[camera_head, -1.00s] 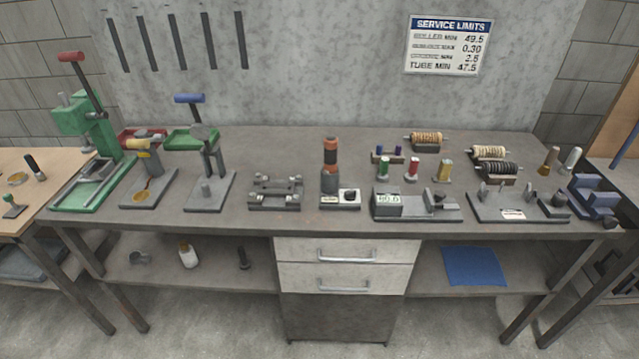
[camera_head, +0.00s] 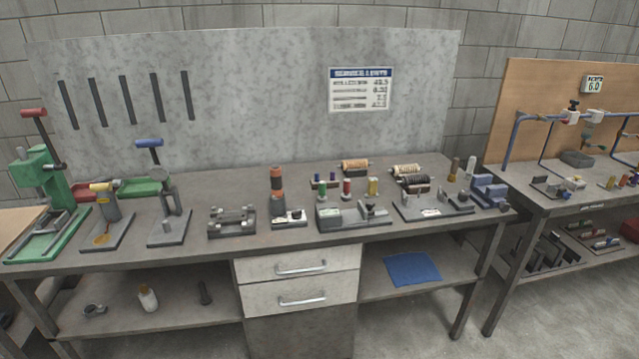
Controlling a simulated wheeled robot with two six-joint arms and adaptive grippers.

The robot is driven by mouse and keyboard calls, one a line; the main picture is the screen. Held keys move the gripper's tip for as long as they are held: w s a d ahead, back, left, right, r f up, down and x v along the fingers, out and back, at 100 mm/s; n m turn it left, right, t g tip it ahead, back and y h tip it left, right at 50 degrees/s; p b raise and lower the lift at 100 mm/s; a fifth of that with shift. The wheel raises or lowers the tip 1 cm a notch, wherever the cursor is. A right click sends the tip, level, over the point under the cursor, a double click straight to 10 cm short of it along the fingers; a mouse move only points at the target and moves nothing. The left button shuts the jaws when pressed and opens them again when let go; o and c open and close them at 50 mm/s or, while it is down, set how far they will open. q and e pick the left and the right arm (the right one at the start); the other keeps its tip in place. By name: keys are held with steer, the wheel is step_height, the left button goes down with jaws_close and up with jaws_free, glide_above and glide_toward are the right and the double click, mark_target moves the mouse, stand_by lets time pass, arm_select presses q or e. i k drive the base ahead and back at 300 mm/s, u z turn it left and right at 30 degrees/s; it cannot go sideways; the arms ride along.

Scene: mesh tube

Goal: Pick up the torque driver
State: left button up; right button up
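An upright tool with an orange-brown and dark body (camera_head: 277,185) stands near the middle of the grey workbench (camera_head: 215,195). It may be the torque driver, but the view is too small to be sure. It stands behind a small pale block with a dark knob (camera_head: 289,217). Neither of my grippers is in view.
A green press (camera_head: 42,195), a yellow-topped fixture (camera_head: 104,215) and a blue-handled press (camera_head: 160,195) stand at left. A grey gauge block (camera_head: 340,217) and a roller fixture (camera_head: 433,205) stand at right.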

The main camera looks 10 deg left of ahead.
mark_target(274, 170)
steer(key=z, duration=0.8)
steer(key=i, duration=1.85)
steer(key=u, duration=0.6)
